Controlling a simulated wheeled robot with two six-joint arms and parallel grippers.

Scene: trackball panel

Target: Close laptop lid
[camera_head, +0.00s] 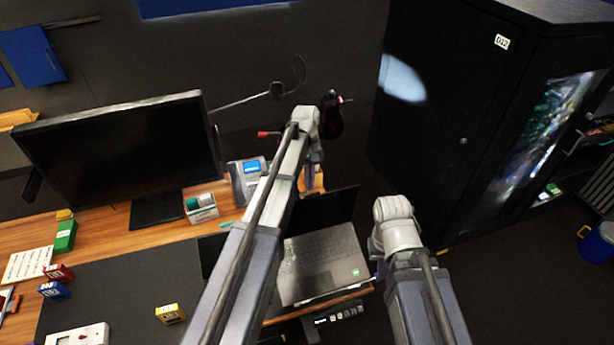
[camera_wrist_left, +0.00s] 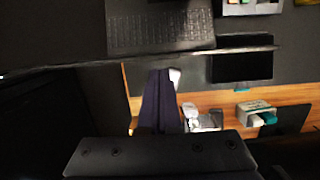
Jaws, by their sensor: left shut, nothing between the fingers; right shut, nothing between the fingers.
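The laptop (camera_head: 328,262) stands open on the right part of the desk, its grey keyboard facing up. Its dark lid (camera_head: 342,207) stands raised at the back, partly hidden by my left arm. In the left wrist view the keyboard (camera_wrist_left: 160,28) is at the top, with the lid's thin edge crossing below it. My left gripper (camera_head: 314,180) points down by the lid's back side. Its shut, empty fingers (camera_wrist_left: 162,74) show close to the lid edge in the wrist view; I cannot tell whether they touch. My right wrist is right of the laptop; its fingers are hidden.
A monitor (camera_head: 115,150) stands at the left. A grey device with a blue screen (camera_head: 247,178) and a small box (camera_head: 201,209) are left of my left arm. A black cabinet (camera_head: 450,120) stands at the right. Small coloured boxes lie at the desk's left.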

